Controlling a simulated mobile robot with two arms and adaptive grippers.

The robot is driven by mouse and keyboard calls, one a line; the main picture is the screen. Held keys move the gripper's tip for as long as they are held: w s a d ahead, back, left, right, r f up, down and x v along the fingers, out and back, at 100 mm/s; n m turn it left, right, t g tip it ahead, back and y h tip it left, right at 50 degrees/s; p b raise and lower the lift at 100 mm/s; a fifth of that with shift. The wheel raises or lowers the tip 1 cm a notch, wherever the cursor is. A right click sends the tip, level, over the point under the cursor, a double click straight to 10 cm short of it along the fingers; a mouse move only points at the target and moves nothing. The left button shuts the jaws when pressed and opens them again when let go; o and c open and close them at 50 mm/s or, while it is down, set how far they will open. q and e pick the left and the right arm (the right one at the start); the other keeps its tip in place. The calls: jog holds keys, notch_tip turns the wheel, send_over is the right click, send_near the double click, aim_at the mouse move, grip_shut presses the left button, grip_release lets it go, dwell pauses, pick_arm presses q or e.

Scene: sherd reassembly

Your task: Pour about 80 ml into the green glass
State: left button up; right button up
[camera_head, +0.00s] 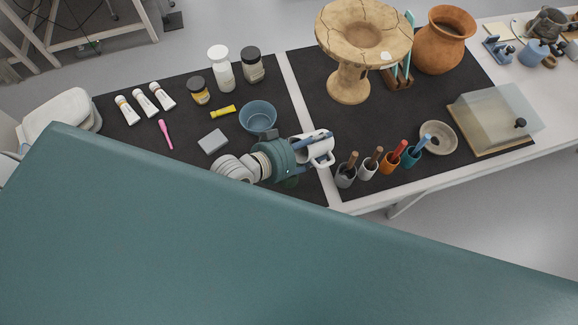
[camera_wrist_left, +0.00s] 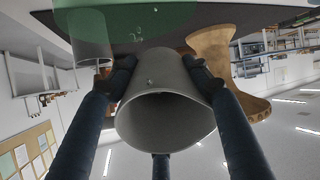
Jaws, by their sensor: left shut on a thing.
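My left gripper (camera_head: 308,143) is shut on a white jug (camera_head: 322,153) above the front middle of the table. In the left wrist view the fingers (camera_wrist_left: 165,80) press both sides of the jug (camera_wrist_left: 165,118), which looks grey there; its open mouth faces the camera. Its contents cannot be made out. The green glass cannot be identified in the head view. In the left wrist view a green shape (camera_wrist_left: 165,18) lies at the top edge; I cannot tell whether it is the glass. A clear cylinder-like thing (camera_wrist_left: 90,38) is beside it. My right gripper is not in view.
A blue bowl (camera_head: 258,116) is just behind the gripper. Tool cups (camera_head: 345,178) stand close on the right. A cracked pedestal vessel (camera_head: 350,80), an orange pot (camera_head: 440,45) and a clear box (camera_head: 490,110) stand farther right. My teal body part covers the foreground.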

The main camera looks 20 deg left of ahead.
pick_arm(q)
jog(key=shift+s+a+r+t+h+b, duration=0.1)
jog(key=shift+r+t+h+b, duration=0.25)
jog(key=shift+b, duration=0.5)
jog(key=shift+r, duration=0.1)
dwell(0.5)
jog(key=shift+r+t+b, duration=0.1)
jog(key=shift+t+b, duration=0.15)
jog(key=shift+b, duration=0.4)
jog(key=shift+a+r+t+h+b, duration=0.1)
jog(key=shift+r+t+h+b, duration=0.2)
jog(key=shift+b, duration=0.5)
jog(key=shift+r+t+h+b, duration=0.15)
jog(key=shift+t+h+b, duration=0.3)
jog(key=shift+b, duration=0.6)
